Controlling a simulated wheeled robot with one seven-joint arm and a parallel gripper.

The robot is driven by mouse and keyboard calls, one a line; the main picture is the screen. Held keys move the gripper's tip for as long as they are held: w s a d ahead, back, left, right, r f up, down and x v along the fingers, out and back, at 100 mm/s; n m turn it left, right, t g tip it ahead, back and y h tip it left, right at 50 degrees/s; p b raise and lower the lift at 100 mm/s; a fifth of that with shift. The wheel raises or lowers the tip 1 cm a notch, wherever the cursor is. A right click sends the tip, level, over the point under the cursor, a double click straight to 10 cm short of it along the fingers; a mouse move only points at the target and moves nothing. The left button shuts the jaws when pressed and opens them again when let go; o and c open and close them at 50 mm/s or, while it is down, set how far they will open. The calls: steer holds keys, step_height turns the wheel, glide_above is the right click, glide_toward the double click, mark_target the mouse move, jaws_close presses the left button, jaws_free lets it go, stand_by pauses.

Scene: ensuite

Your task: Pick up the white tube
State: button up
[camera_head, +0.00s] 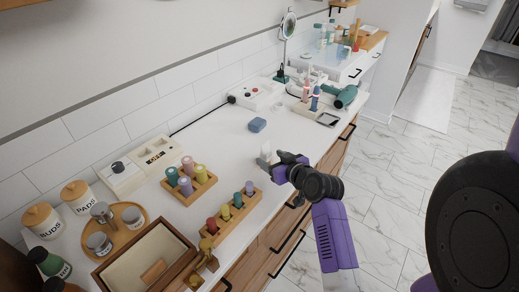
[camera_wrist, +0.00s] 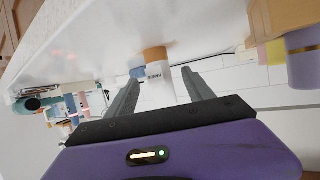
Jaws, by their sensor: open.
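The white tube (camera_wrist: 160,72) has an orange cap and dark lettering. In the wrist view it shows in the gap between my fingertips, with its cap toward the white counter. In the head view a small white item (camera_head: 265,156), apparently this tube, stands on the counter just left of my gripper (camera_head: 277,160). My gripper, also in the wrist view (camera_wrist: 161,77), is open, with a finger on each side of the tube in the picture. I see no clear contact, and I cannot tell how deep the tube sits between the fingers.
Two wooden racks of coloured bottles (camera_head: 190,188) (camera_head: 231,220) stand left of my gripper. A blue block (camera_head: 257,125) lies behind it. The middle counter (camera_head: 215,135) is clear.

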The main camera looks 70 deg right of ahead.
steer(key=shift+p+x, duration=0.75)
steer(key=shift+x, duration=3.2)
steer(key=shift+r, duration=0.15)
jaws_close()
